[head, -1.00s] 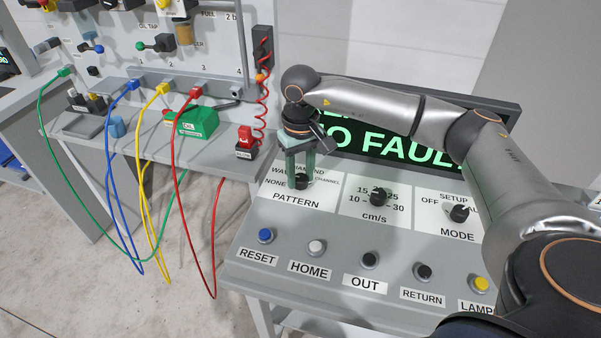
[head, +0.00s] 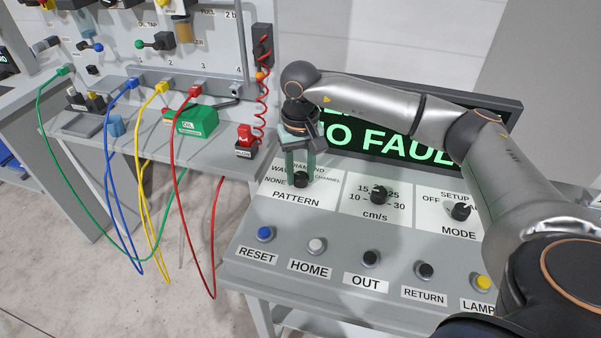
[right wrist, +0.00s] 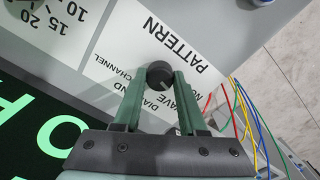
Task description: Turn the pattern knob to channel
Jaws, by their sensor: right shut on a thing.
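The black PATTERN knob (head: 301,180) is at the left of the control panel (head: 318,258). Labels around it read NONE, WAVE, DIAMOND and CHANNEL. My right gripper (head: 300,178) points down from above, its green fingers on either side of the knob and shut on it. In the right wrist view the knob (right wrist: 160,74) sits between the two fingertips. A pale pointer line on its top appears to face the WAVE side rather than CHANNEL, but its exact setting is hard to tell. My left gripper is not in view.
The speed knob (head: 380,197) and MODE knob (head: 460,211) stand to the right. Buttons, including the blue RESET button (head: 265,234), line the front. A display (head: 390,140) reading "NO FAUL..." stands behind my arm. Coloured cables (head: 190,190) hang at the left.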

